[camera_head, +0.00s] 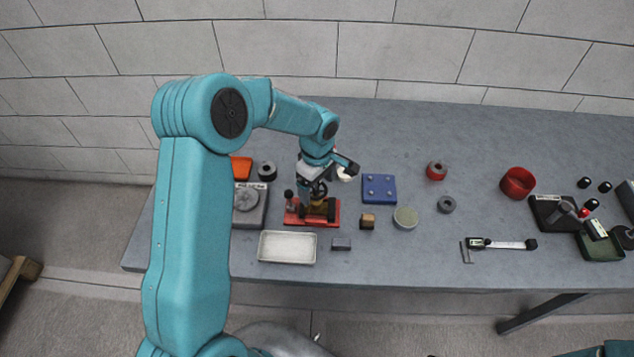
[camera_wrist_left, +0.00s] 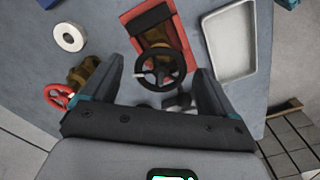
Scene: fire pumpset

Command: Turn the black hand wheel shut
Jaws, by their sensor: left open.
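The black hand wheel (camera_wrist_left: 160,68) shows in the left wrist view, on a brass-coloured body over a red base (camera_wrist_left: 181,32). In the head view the red base (camera_head: 328,220) stands on the grey table, and my left arm partly hides the fittings on it. My left gripper (camera_head: 322,182) is above that base. In the left wrist view my left gripper (camera_wrist_left: 159,66) is open, with one finger on each side of the wheel. I cannot tell whether either finger touches it. My right gripper is not in view.
A pale tray (camera_head: 287,247) lies in front of the red base. A small wood-coloured block (camera_head: 367,221) and a blue plate (camera_head: 379,188) lie to its right. A red hand wheel (camera_wrist_left: 59,96) on a brass body is left of my gripper in the wrist view.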

